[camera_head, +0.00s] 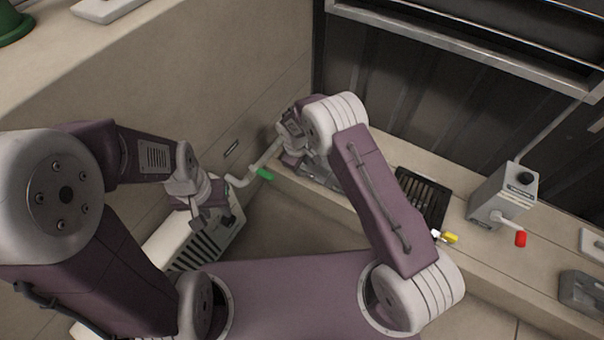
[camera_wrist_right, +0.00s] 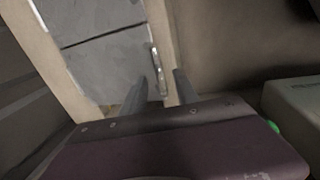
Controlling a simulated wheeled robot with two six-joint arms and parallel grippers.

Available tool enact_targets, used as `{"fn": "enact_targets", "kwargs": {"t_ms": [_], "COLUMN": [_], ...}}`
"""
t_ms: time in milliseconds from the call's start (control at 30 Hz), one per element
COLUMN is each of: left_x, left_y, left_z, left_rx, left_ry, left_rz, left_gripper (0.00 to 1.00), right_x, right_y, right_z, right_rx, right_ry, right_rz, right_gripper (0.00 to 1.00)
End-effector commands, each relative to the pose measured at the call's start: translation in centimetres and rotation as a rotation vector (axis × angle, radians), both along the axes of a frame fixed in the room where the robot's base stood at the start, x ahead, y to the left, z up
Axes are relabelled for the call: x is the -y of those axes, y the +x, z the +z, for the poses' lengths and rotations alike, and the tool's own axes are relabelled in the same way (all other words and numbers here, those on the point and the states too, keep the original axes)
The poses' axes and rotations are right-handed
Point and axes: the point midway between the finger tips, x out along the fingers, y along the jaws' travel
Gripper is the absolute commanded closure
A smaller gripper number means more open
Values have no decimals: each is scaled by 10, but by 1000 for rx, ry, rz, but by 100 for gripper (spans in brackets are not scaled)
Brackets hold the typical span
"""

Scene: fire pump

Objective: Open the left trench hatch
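Grey metal hatch panels (camera_wrist_right: 110,70) lie in a pale frame in the right wrist view, flat, with a dark seam between them. A slim metal handle (camera_wrist_right: 157,68) stands near the right edge of the nearer panel. My right gripper (camera_wrist_right: 163,84) is open, its two fingers apart, with the handle showing between them; I cannot tell whether they touch it. In the head view a small grey part of the hatch (camera_head: 322,178) shows below my right wrist, and my arm hides the rest. My left gripper (camera_head: 212,222) looks open and empty, over a white vented box.
A white lever with a green grip (camera_head: 264,174) is close to my right wrist. The white vented box (camera_head: 205,245) is under my left gripper. A black grate (camera_head: 424,196), a yellow-tipped lever (camera_head: 448,237) and a grey box with a red-tipped lever (camera_head: 503,193) are to the right.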

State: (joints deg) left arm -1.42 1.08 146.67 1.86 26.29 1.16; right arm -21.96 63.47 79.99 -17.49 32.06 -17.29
Motion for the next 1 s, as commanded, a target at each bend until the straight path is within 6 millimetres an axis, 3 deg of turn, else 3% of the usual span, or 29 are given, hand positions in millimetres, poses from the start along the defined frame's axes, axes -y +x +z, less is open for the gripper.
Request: {"fn": "enact_targets", "kwargs": {"t_ms": [33, 100, 367, 500, 1000], "left_x": [0, 0, 0, 0, 0], "left_y": [0, 0, 0, 0, 0], "left_z": [-16, -22, -20, -20, -20], "left_rx": [0, 0, 0, 0, 0], "left_ry": [0, 0, 0, 0, 0], "left_rz": [0, 0, 0, 0, 0], "left_gripper": [64, 64, 64, 64, 64], "right_x": [1, 3, 3, 3, 3], "right_y": [2, 4, 4, 4, 4], "right_z": [-18, -26, -25, -25, -25], "right_rx": [2, 1, 1, 1, 1], "right_ry": [1, 1, 1, 1, 0], "right_rz": [-2, -2, -1, -1, -1], "right_gripper": [64, 64, 64, 100, 100]}}
